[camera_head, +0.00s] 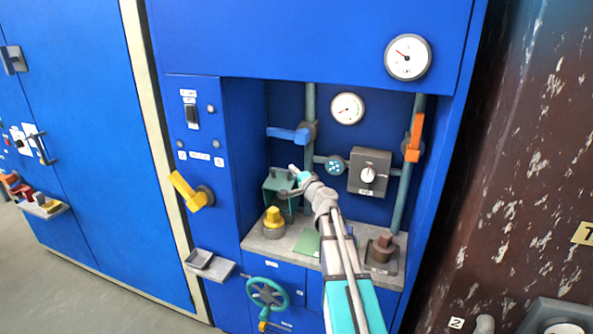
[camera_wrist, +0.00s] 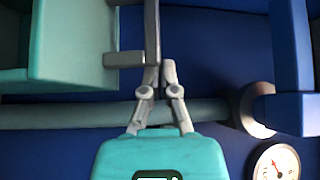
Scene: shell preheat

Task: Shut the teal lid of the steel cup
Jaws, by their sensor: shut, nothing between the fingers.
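A teal box-like part (camera_head: 282,184) stands at the back left of the blue alcove, against the pipes. It shows large at the upper left in the wrist view (camera_wrist: 75,45), with a grey bar (camera_wrist: 152,30) and a short grey block (camera_wrist: 124,59) at its edge. I cannot tell whether this teal part is the lid, and no steel cup shows clearly. My gripper (camera_head: 294,169) is shut and empty, just right of the teal part's upper edge. In the wrist view its fingertips (camera_wrist: 161,72) are close to the grey bar; contact is unclear.
A yellow-topped fitting (camera_head: 274,220), a green plate (camera_head: 307,242) and a brown block (camera_head: 382,247) are on the alcove's ledge. A blue lever (camera_head: 288,134), a grey knob box (camera_head: 369,171) and an orange lever (camera_head: 414,137) are around the pipes.

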